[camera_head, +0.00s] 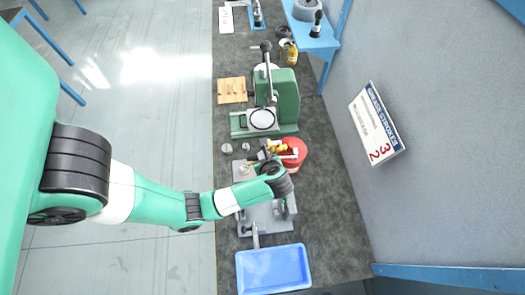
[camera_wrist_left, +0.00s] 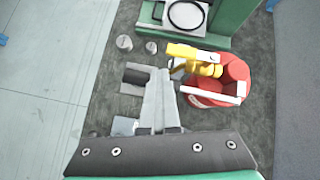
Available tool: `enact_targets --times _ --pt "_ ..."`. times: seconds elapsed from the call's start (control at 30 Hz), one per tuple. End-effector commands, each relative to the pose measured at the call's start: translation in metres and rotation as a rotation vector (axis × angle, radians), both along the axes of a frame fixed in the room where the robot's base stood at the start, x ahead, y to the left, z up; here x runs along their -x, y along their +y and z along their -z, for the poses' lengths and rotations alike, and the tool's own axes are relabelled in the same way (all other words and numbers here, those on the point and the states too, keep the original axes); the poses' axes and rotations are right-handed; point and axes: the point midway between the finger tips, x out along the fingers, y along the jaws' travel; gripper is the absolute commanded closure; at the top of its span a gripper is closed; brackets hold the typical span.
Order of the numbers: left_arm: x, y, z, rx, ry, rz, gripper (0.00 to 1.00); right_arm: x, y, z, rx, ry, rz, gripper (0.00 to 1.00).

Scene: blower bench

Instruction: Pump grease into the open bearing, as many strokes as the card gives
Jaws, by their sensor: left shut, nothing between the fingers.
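A red grease pump (camera_head: 296,149) with white and yellow parts on top stands at the grey plate's far right corner; it also shows in the wrist view (camera_wrist_left: 236,70). My left gripper (camera_wrist_left: 158,76) is shut and empty, just left of the pump; my arm hides part of the plate in the head view. A grey block with a dark round part (camera_wrist_left: 137,77) lies left of my fingertips; I cannot tell if it is the open bearing. The card (camera_head: 377,123), headed "GREASE STROKES", stands at the right with a red 3 and 2 on it. My right gripper is out of view.
A green press (camera_head: 285,100) stands behind the pump. Two small grey discs (camera_wrist_left: 124,43) lie in front of the press. A blue tray (camera_head: 272,268) is at the near end, a wooden block (camera_head: 232,90) at the left edge, and a yellow bottle (camera_head: 292,54) farther back.

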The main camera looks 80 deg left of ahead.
Motion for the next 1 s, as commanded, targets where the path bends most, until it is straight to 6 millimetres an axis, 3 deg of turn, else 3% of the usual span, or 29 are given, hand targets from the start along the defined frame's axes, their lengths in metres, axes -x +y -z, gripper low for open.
enact_targets --times 1.0 --pt "0.006 0.001 0.012 0.000 0.002 -0.001 1.00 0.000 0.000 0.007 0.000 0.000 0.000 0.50"
